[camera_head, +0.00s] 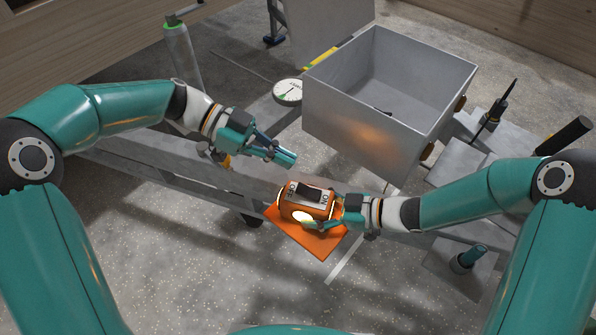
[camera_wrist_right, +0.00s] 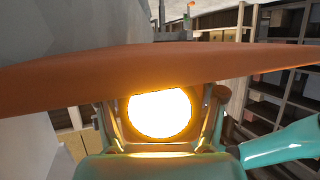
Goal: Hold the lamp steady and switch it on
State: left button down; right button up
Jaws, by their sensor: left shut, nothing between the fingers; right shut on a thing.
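The orange lamp (camera_head: 291,208) stands on an orange mat (camera_head: 318,246), with a dark switch (camera_head: 309,190) on its top. Its lens glows bright white in the head view and yellow-white in the right wrist view (camera_wrist_right: 160,113). My right gripper (camera_head: 335,213) is shut on the lamp from its right side; its fingers also flank the lit lens in the right wrist view (camera_wrist_right: 160,130). My left gripper (camera_head: 288,158) is shut and empty, above and to the left of the lamp, apart from it. The lamp's far side is hidden.
A large open grey metal box (camera_head: 365,135) stands just behind the lamp. A round white gauge (camera_head: 288,92) lies to its left. A green-topped cylinder (camera_head: 181,55) stands at the back left. Grey plates with upright dark tools (camera_head: 492,112) are at the right.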

pick_arm(q)
jog(key=shift+w+a+r, duration=0.2)
jog(key=shift+a+r, duration=0.6)
jog(key=shift+w+a+r, duration=0.15)
jog(key=shift+a+r, duration=0.65)
pick_arm(e)
jog(key=o, duration=1.3)
jog(key=shift+o, duration=0.6)
jog(key=shift+d, duration=0.1)
